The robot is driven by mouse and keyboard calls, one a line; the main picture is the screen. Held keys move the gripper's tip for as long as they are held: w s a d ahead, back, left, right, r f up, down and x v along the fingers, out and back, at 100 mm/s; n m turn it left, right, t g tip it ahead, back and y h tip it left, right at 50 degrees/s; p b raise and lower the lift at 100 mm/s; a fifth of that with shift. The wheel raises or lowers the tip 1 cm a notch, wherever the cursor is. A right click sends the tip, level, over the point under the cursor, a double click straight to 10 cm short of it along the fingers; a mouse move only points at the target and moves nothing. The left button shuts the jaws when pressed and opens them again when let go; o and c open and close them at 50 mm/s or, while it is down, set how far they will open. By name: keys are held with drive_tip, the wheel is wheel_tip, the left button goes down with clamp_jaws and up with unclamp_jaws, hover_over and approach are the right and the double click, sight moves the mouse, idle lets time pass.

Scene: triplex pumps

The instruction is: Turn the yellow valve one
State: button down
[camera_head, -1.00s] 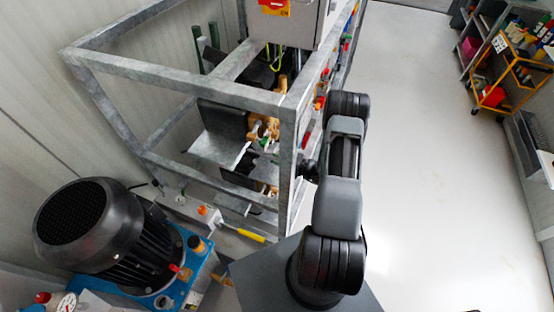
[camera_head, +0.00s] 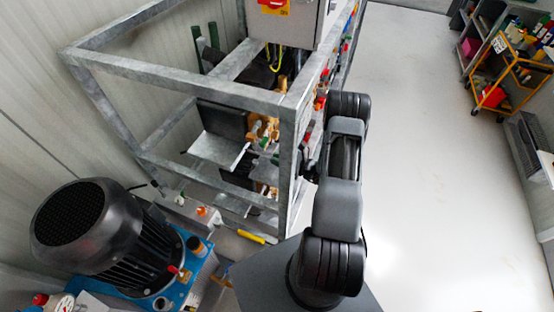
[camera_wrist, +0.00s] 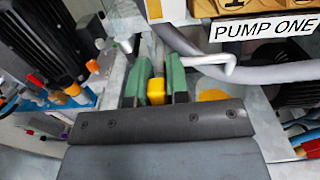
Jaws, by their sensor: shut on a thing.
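In the wrist view, a yellow valve handle (camera_wrist: 156,91) stands between the two green fingertips of my gripper (camera_wrist: 157,84). The gripper is shut on it, and its dark palm hides what lies below. A flatter yellow part (camera_wrist: 212,95) shows just right of the fingers. In the head view, a yellow handle (camera_head: 251,237) lies low beside the foot of the metal frame; I cannot tell if it is the gripped one. My arm hides my gripper in that view.
A galvanised frame (camera_head: 286,150) stands close left of my arm. A black motor (camera_head: 90,225) on a blue base is at lower left. A "PUMP ONE" label (camera_wrist: 262,28) and a grey pipe (camera_wrist: 270,72) are near the gripper. The floor (camera_head: 420,150) at right is clear.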

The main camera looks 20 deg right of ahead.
drive_tip(key=shift+m, duration=0.4)
drive_tip(key=c, duration=1.1)
unclamp_jaws()
drive_tip(key=v, duration=1.3)
drive_tip(key=shift+s+d, duration=0.25)
drive_tip(key=shift+s, duration=0.1)
drive_tip(key=shift+a, duration=0.1)
